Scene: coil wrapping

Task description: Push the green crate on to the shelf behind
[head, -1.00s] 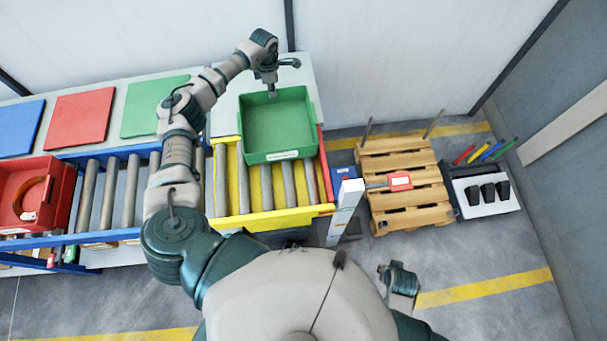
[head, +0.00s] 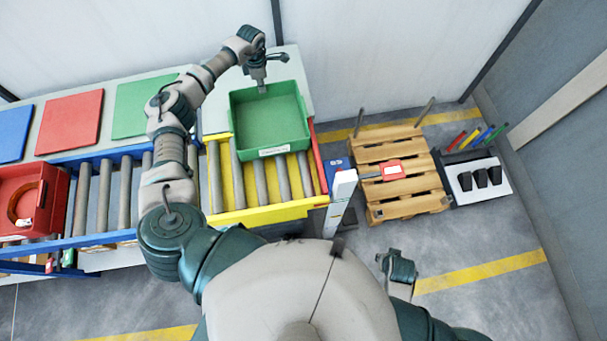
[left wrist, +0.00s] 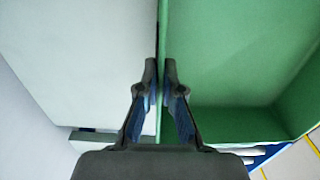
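The green crate (head: 275,139) is an open, empty box with a white label on its front. Its front part stands over the rollers of the yellow-framed conveyor (head: 268,213). Its back part reaches over the pale shelf (head: 222,88) behind. My left gripper (head: 262,88) is at the crate's back rim. In the left wrist view, the left fingertips (left wrist: 161,72) are close together on either side of the crate's wall (left wrist: 230,60), shut on its rim.
Blue, red and green mats (head: 146,105) lie on the shelf to the left. A red crate (head: 38,203) stands on the blue-framed rollers. A red rail (head: 317,158) edges the conveyor's right side. A wooden pallet (head: 400,170) lies on the floor further right.

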